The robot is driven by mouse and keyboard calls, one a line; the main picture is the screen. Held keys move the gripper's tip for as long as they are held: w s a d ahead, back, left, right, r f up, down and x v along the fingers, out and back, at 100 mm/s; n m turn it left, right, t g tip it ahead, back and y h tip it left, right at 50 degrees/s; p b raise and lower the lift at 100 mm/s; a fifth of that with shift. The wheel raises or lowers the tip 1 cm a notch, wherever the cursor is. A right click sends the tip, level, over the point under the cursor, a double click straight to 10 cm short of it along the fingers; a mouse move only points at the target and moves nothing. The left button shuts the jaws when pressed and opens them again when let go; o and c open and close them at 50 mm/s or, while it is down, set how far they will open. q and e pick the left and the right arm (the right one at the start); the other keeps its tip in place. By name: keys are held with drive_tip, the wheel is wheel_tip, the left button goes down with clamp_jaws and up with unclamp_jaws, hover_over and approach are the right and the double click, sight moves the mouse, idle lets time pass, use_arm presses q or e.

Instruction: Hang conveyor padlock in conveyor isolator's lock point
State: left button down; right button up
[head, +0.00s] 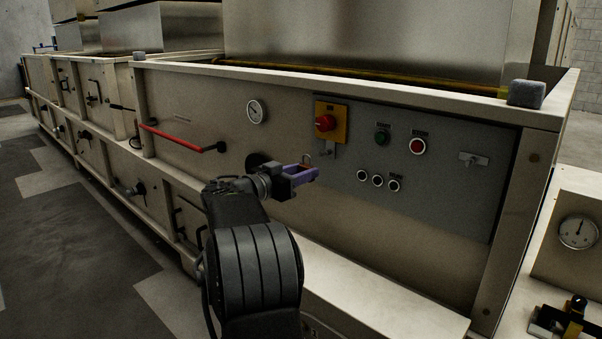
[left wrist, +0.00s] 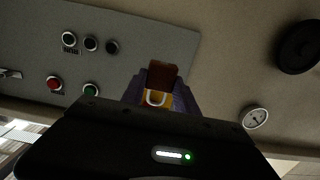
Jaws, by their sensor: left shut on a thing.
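The conveyor isolator (head: 331,124) is a yellow plate with a red knob on the grey control panel. A small metal tab hangs below the knob, apparently the lock point (head: 328,150). My left gripper (head: 304,174) has purple fingers and is shut on the conveyor padlock, just below and left of the isolator. In the head view only the padlock's thin shackle (head: 307,157) shows above the fingers. In the left wrist view the padlock (left wrist: 162,75) has a dark reddish-brown body and a pale shackle, with yellow behind it. I cannot tell whether the shackle touches the tab. My right gripper is not in view.
The panel (head: 440,185) also carries a green button (head: 382,138), a red button (head: 417,146), several small round buttons and a latch (head: 473,159). A gauge (head: 256,111) and a red lever (head: 178,137) are to the left. A ledge (head: 375,300) runs along below.

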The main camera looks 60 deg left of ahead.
use_arm(q)
drive_tip(key=shift+x, duration=1.8)
drive_tip(key=shift+r, duration=0.1)
drive_tip(key=shift+p, duration=0.6)
drive_tip(key=shift+p, duration=0.45)
drive_tip(key=shift+w, duration=0.2)
drive_tip(key=shift+p+x, duration=0.35)
drive_tip(key=shift+x, duration=0.95)
drive_tip(key=shift+a+f, duration=0.1)
drive_tip(key=shift+f, duration=0.2)
